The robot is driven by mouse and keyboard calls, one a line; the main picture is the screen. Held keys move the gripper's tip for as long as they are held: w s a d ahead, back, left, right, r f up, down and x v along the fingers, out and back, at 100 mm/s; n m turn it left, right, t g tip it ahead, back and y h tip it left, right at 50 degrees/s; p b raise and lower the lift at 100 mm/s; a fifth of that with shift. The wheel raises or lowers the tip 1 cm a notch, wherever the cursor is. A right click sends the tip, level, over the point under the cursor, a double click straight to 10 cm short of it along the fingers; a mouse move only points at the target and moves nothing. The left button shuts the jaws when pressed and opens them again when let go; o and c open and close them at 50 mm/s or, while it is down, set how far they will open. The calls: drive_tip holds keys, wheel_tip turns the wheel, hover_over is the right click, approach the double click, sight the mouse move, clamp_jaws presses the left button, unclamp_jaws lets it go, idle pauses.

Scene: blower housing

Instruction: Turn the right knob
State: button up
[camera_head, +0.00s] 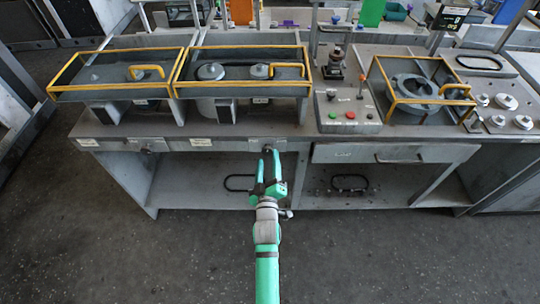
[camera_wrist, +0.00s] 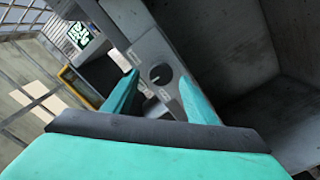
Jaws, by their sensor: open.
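The right knob (camera_head: 268,149) is a small dark round knob on the front edge of the grey bench. In the wrist view it shows as a dark disc with a pale mark (camera_wrist: 160,75). My teal gripper (camera_head: 268,160) is open and points at it from the front. In the wrist view the two fingertips (camera_wrist: 159,82) lie on either side of the knob. I cannot tell whether they touch it. A second, left knob (camera_head: 147,148) sits farther left on the same front edge.
Yellow-framed covers (camera_head: 120,74) stand on the bench above the knobs. A control box with red and green buttons (camera_head: 350,115) is to the right, above a drawer (camera_head: 395,154). Open shelf space (camera_head: 200,180) lies below. The floor in front is clear.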

sight(267, 152)
drive_tip(key=shift+w+a, duration=0.15)
drive_tip(key=shift+w, duration=1.5)
